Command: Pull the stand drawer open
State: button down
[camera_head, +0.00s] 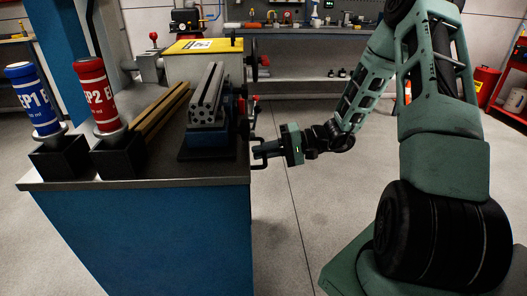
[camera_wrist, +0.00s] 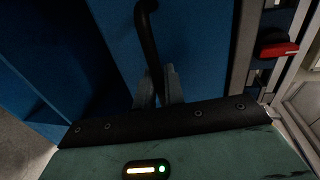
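The stand (camera_head: 150,235) is a blue cabinet with a grey top, at the left in the head view. Its drawer front (camera_wrist: 200,45) is a blue panel in the wrist view, with a black bar handle (camera_wrist: 147,38). My gripper (camera_head: 262,153) is at the stand's right side, just below the top's edge. In the wrist view, the fingers of my gripper (camera_wrist: 159,88) lie close on both sides of the handle and look shut on it. The handle's lower end is hidden by the fingers and palm. I cannot tell whether the drawer stands out from the cabinet.
On the stand top are a blue bottle (camera_head: 33,100), a red bottle (camera_head: 97,95) and a metal profile in a vise (camera_head: 207,97). A red lever (camera_wrist: 278,49) sits near the top edge. The grey floor (camera_head: 300,215) right of the stand is clear around my arm.

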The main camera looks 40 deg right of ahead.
jog(key=shift+s+d, duration=0.1)
jog(key=shift+d, duration=0.05)
jog(key=f+p+v, duration=0.1)
jog(key=f+v, duration=0.2)
jog(key=v, duration=1.1)
jog(key=d+f+p+v, duration=0.1)
jog(key=f+v, duration=0.1)
jog(key=v, duration=1.2)
jog(key=shift+s+d+f, duration=0.25)
jog(key=shift+s+f, duration=0.05)
jog(key=shift+s, duration=0.15)
jog(key=c, duration=1.6)
grip_release()
jog(key=v, duration=1.7)
jog(key=shift+s+d, duration=0.1)
jog(key=shift+d, duration=0.05)
jog(key=shift+r, duration=0.1)
